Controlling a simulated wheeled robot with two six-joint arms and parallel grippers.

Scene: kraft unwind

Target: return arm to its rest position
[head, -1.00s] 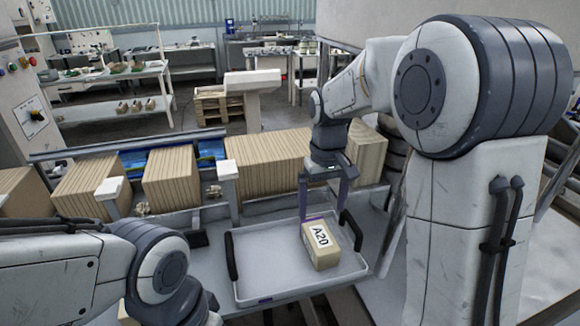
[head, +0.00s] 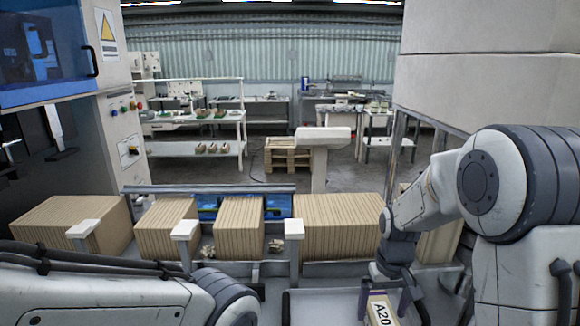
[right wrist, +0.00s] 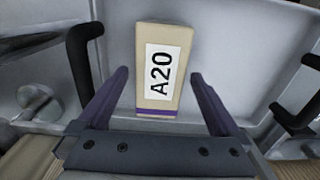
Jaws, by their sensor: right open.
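My right gripper (right wrist: 160,100) is open in the right wrist view, its two dark purple fingers apart with nothing held between them. A tan box (right wrist: 163,108) labelled A20 lies just beyond the fingertips in the grey tray (right wrist: 222,75). In the head view the right arm comes in from the right, and its gripper (head: 386,302) is low at the bottom edge beside the A20 box (head: 380,312), partly cut off. The tray (head: 325,300) shows only its far part there. My left arm lies across the lower left of the head view; its gripper is out of frame.
Several ribbed tan blocks (head: 338,225) stand in a row behind the tray, with white-topped posts (head: 294,229) in front. A blue-windowed machine (head: 50,90) stands at left. Shelves (head: 195,150) and a pallet (head: 288,155) are farther back, with open floor between.

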